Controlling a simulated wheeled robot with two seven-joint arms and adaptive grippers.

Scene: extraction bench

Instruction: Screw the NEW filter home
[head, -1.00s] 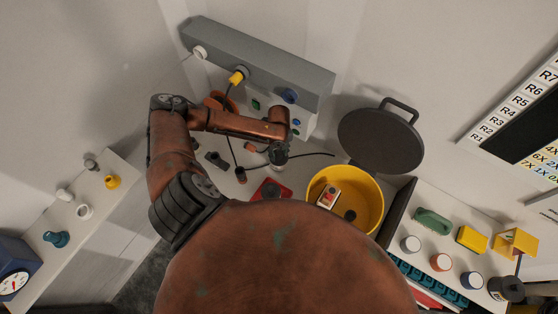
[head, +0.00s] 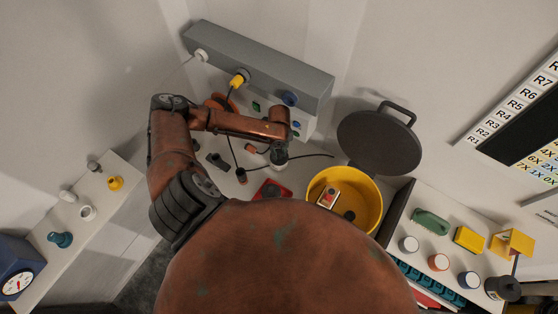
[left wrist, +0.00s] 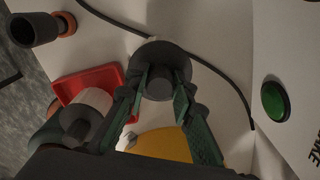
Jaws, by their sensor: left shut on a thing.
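My left gripper (head: 279,157) points down over the bench in front of the grey housing (head: 258,72). In the left wrist view its two green fingers (left wrist: 161,84) are shut on a dark round flanged piece (left wrist: 160,54), seen nearly end-on. I cannot tell if this is the NEW filter, or whether it is seated in anything. My right gripper is not in view.
A red tray (left wrist: 68,88) lies beside the gripper. A yellow bucket (head: 373,222) with its dark lid (head: 380,140) raised stands to the right. A black cable (head: 312,156) runs past the gripper. A green button (left wrist: 273,100) is at the right. Shelves flank the bench.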

